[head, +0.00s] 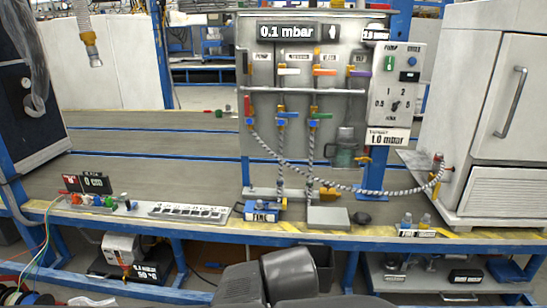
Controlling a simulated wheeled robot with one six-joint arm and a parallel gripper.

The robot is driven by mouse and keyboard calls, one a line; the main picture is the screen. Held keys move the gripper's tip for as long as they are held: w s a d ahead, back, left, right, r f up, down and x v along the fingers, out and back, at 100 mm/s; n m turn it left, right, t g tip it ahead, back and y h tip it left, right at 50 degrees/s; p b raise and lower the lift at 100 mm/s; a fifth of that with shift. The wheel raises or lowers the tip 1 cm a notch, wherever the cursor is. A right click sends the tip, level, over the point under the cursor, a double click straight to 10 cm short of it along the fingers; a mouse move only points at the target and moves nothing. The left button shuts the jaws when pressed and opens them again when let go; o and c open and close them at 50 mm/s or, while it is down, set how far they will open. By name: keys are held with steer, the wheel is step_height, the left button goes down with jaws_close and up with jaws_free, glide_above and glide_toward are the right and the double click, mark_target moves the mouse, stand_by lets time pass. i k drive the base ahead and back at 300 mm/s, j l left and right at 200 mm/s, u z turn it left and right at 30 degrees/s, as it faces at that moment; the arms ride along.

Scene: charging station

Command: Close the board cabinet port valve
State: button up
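The board (345,112) is an upright grey panel at the back middle of the bench. Its upper row has valves with a white handle (289,71), an orange handle (324,72) and a purple handle (360,73). A braided hose (350,190) runs from below the red handle to a fitting (438,162) by the white cabinet (485,120). The small labels are too blurred to tell which is the cabinet port valve. My gripper is not in view.
A control box (399,85) with knob and buttons is on the board's right. A "0.1 mbar" display (297,31) tops it. Hoses hang before the board. A white tray (188,211), a button box (95,203) and a blue-based block (262,211) lie along the bench front.

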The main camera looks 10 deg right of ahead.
mark_target(436, 187)
steer(key=z, duration=1.55)
